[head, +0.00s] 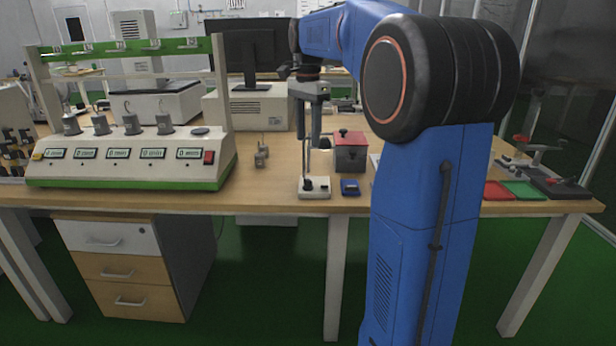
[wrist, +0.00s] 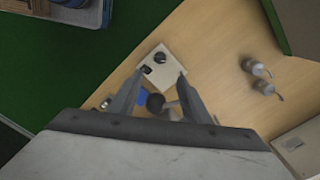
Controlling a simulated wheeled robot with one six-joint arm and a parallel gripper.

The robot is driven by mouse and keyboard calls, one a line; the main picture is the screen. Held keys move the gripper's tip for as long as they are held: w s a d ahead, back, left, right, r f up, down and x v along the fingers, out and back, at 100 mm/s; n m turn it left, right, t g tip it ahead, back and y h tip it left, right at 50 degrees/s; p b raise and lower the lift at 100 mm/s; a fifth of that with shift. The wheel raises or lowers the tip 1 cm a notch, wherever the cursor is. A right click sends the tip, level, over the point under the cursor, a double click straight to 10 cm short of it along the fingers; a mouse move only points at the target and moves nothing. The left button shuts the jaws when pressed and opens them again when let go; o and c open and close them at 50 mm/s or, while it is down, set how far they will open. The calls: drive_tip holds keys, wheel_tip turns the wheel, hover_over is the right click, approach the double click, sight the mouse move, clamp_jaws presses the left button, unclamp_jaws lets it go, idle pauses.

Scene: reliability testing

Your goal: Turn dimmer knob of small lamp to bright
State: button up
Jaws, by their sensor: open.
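The small lamp has a cream base (head: 318,193) near the front edge of the table, with a thin stem rising from it. A dark knob (head: 307,185) sits on the base. In the wrist view, the base (wrist: 172,72) lies beyond my fingers, with the round black knob (wrist: 160,57) and a smaller dark part (wrist: 146,70) on it. My gripper (head: 310,138) is open, pointing down above the base, apart from the knob. In the wrist view, its fingers (wrist: 160,76) are spread and empty. The knob's setting is too small to read.
A red and grey box (head: 350,158) and a small blue item (head: 350,187) stand just right of the lamp. A white-green test rig (head: 130,165) fills the table's left. A monitor (head: 248,50) is behind.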

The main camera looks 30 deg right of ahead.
sight(308, 180)
wheel_tip(308, 180, down, 14)
drive_tip(key=shift+r, duration=0.15)
idle(0.3)
drive_tip(key=shift+c, duration=0.6)
drive_tip(key=c, duration=0.9)
